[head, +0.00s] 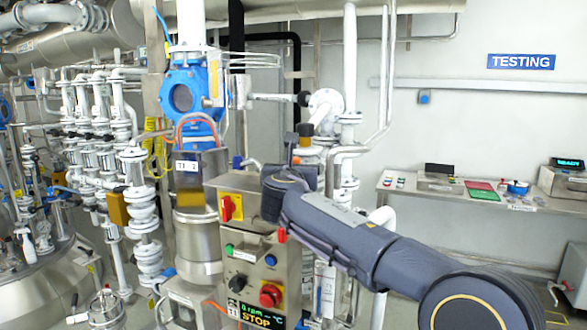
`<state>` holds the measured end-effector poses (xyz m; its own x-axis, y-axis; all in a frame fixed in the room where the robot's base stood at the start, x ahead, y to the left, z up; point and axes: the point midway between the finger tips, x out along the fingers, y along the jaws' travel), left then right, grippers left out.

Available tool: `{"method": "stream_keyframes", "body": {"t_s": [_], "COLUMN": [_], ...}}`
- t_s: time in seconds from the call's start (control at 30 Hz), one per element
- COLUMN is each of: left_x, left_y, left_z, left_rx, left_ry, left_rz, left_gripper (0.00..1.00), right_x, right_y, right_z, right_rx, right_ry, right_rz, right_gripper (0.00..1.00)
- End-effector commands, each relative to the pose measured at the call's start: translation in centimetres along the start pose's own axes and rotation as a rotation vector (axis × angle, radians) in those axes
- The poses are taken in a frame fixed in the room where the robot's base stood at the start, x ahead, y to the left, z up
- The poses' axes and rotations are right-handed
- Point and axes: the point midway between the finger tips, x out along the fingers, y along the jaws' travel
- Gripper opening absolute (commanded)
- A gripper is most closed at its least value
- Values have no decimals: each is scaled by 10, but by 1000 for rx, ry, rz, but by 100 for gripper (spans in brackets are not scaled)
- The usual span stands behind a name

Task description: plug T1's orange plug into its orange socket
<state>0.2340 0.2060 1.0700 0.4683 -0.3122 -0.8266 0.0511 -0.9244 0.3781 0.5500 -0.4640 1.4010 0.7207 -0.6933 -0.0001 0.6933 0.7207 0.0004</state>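A grey control box (259,250) labelled T1 stands at the centre, with a lit display reading "0 rpm" and "STOP". An orange cable (214,305) runs at its lower left side. I cannot make out the orange plug or the orange socket for certain. My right arm comes in from the lower right, and its dark wrist end (287,190) is in front of the upper right of the box. The fingers of the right gripper are hidden, so I cannot see whether it holds anything. My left gripper is not in view.
The box carries a red and yellow switch (231,207) and a red knob (270,295). A steel vessel (197,245) with a blue valve (187,95) stands behind its left side. White pipes crowd the left. A testing bench (400,194) stands at the back right.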

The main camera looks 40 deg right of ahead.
Motion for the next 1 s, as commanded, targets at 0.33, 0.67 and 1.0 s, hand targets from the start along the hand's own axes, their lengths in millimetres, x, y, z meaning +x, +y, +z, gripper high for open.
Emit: {"method": "stream_keyframes", "body": {"t_s": [0.33, 0.67, 1.0], "left_x": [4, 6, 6], "left_y": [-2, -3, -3], "left_z": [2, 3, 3], "left_rx": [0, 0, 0], "left_ry": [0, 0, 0], "left_rz": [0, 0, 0], "left_gripper": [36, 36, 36], "right_x": [0, 0, 0], "right_y": [0, 0, 0], "right_z": [-5, -9, -9], "right_rx": [0, -1, -1], "right_ry": [0, 1, 1], "right_rz": [0, 0, 0], "right_gripper": [6, 6, 51]}}
